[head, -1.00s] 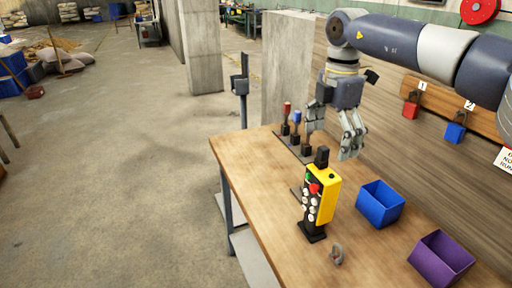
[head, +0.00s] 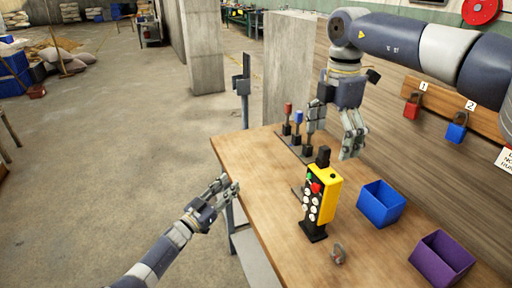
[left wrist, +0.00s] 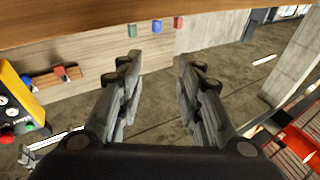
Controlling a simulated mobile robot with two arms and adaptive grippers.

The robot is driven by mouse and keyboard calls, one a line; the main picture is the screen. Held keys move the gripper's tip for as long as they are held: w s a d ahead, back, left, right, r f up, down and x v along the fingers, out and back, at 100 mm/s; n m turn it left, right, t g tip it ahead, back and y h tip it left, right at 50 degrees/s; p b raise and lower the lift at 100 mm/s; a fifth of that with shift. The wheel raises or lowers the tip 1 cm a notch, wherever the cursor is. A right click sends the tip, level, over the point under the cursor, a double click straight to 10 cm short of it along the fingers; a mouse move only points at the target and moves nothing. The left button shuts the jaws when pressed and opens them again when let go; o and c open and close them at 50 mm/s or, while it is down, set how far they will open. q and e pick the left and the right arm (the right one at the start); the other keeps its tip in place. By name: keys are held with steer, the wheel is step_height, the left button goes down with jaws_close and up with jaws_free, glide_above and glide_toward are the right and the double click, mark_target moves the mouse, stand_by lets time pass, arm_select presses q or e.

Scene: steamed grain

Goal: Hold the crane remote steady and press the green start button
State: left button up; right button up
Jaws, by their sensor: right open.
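The crane remote (head: 328,190) is a yellow and black box standing upright in a black stand on the table. Its face has a green button (head: 309,177), a red button (head: 316,188) and several white buttons. Part of the remote (left wrist: 22,92) also shows at the left edge of the left wrist view. My left gripper (head: 230,184) is by the table's left edge, left of the remote and apart from it. Its fingers (left wrist: 154,75) are spread with nothing between them. My right gripper (head: 336,128) hangs open behind the remote, near the levers, and touches nothing that I can see.
The wooden table (head: 258,200) carries levers (head: 297,125) at the back, a blue bin (head: 381,207) and a purple bin (head: 441,260) at right, and a small grey object (head: 337,255) in front of the remote. Padlocks hang on the wall. Tabletop left of the remote is clear.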

mark_target(326, 171)
arm_select(q)
steer(key=s+d+r+m+g+h, duration=0.2)
steer(key=d+r+m+g+h, duration=0.2)
steer(key=d+r+m+g, duration=0.4)
steer(key=s+d+r+m+g+h, duration=0.35)
steer(key=d+r+g, duration=0.25)
steer(key=r, duration=0.4)
arm_select(e)
steer(key=shift+f, duration=0.25)
arm_select(q)
steer(key=s+a+r+m+g+y, duration=0.2)
steer(key=s+r+g+y, duration=0.3)
steer(key=y, duration=0.4)
steer(key=shift+s+a+r+m+g, duration=0.15)
steer(key=shift+a+m+g, duration=0.2)
steer(key=shift+a+g, duration=0.4)
arm_select(e)
step_height(326, 171, down, 10)
steer(key=shift+f, duration=0.15)
arm_select(q)
steer(key=shift+a+y, duration=0.1)
steer(key=shift+y, duration=0.15)
